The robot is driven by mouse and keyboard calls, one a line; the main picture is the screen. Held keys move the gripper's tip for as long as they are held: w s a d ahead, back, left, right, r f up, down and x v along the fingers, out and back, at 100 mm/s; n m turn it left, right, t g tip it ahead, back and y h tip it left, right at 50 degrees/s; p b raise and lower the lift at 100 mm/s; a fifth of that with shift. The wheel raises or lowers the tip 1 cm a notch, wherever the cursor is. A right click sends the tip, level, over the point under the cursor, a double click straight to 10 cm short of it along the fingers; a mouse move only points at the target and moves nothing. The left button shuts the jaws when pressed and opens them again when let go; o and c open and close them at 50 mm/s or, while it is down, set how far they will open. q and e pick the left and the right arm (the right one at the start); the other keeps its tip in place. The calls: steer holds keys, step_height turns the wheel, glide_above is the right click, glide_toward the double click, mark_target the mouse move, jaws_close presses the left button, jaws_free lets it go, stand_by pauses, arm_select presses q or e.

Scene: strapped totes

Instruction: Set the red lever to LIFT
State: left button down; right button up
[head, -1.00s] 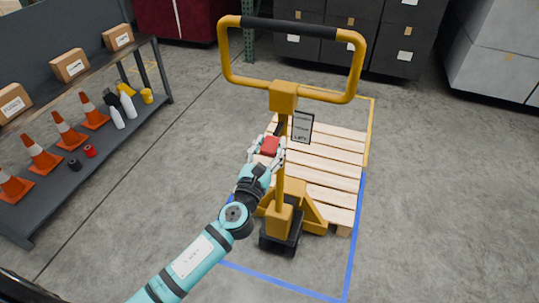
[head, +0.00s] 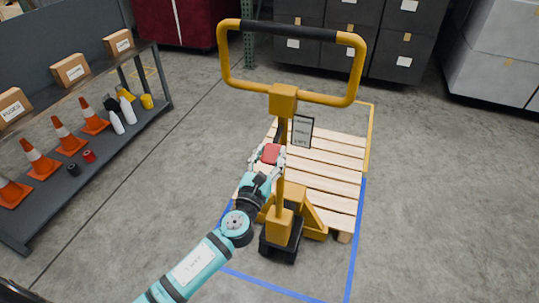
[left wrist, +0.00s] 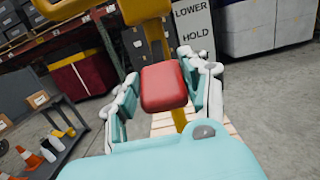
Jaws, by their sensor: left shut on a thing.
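The red lever (head: 271,153) sits on the left side of the yellow pallet jack's post (head: 282,170). My left gripper (head: 267,157) is shut on the lever's red knob, which also shows between the fingers in the left wrist view (left wrist: 164,87). A label plate (head: 302,131) stands beside the post; the left wrist view shows the plate (left wrist: 195,35) with the words LOWER and HOLD. The rest of the plate is cut off there, and its text in the head view is too small to read surely. My right gripper is not in view.
The jack's looped handle (head: 290,31) rises above the lever. A wooden pallet (head: 335,170) lies behind the post, within blue and yellow floor lines. A shelf (head: 150,75) with cones, bottles and boxes stands at left. The floor at right is clear.

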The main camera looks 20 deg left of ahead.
arm_select(q)
steer(key=shift+s+f, duration=0.1)
steer(key=shift+f, duration=0.45)
steer(key=c, duration=1.1)
jaws_free()
steer(key=o, duration=0.5)
steer(key=shift+r, duration=0.1)
steer(key=shift+c, duration=0.2)
steer(key=shift+r, duration=0.1)
steer(key=s+f, duration=0.1)
steer(key=s, duration=1)
steer(key=shift+s+a+f, duration=0.15)
steer(key=shift+s+a, duration=0.05)
steer(key=shift+s, duration=0.15)
